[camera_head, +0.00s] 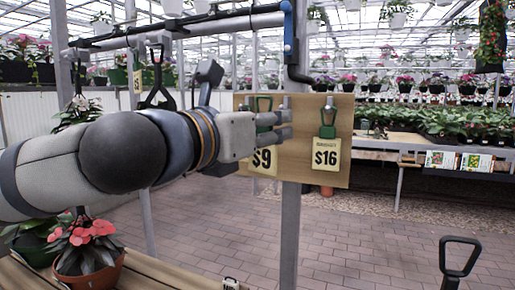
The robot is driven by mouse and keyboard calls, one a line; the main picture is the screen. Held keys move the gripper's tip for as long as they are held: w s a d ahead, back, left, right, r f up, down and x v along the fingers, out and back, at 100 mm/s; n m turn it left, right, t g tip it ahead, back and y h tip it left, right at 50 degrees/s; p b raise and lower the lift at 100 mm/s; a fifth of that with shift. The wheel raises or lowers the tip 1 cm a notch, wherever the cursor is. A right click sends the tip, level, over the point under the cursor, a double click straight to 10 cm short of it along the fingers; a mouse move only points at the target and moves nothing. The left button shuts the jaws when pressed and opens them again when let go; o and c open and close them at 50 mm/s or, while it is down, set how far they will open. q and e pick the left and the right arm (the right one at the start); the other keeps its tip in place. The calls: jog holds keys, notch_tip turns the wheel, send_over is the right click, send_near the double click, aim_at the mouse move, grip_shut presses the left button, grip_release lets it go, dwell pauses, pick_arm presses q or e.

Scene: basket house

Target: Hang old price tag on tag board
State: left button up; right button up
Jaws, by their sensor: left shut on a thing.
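The wooden tag board (343,122) is fixed to a grey post in the middle of the camera_head view. A cream $16 tag (326,157) with a green clip hangs on its right half. A cream $9 tag (264,160) with a green top is at the left half, partly covered by my gripper. My left gripper (282,124) reaches in from the left and is shut on the $9 tag's top, in front of the board. Whether the tag touches a hook cannot be told. My right gripper is out of view.
A potted red-flowered plant (91,245) stands on a wooden ledge at lower left, under my arm. A dark rail (180,27) with black hangers runs above. A black handle (459,256) rises at lower right. The paved floor (222,225) beyond is clear.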

pick_arm(q)
send_near(294, 120)
jog(key=d+x, duration=0.1)
jog(key=x, duration=0.2)
jog(key=shift+a, duration=0.1)
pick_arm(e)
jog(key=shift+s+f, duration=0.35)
pick_arm(q)
jog(key=shift+w+a, duration=0.1)
jog(key=shift+w, duration=0.05)
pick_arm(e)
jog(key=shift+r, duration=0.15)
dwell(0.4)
pick_arm(q)
jog(key=shift+x, duration=1.25)
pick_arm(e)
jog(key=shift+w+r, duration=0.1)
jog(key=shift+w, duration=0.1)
pick_arm(q)
jog(key=shift+w+a+f, duration=0.1)
jog(key=shift+a, duration=0.1)
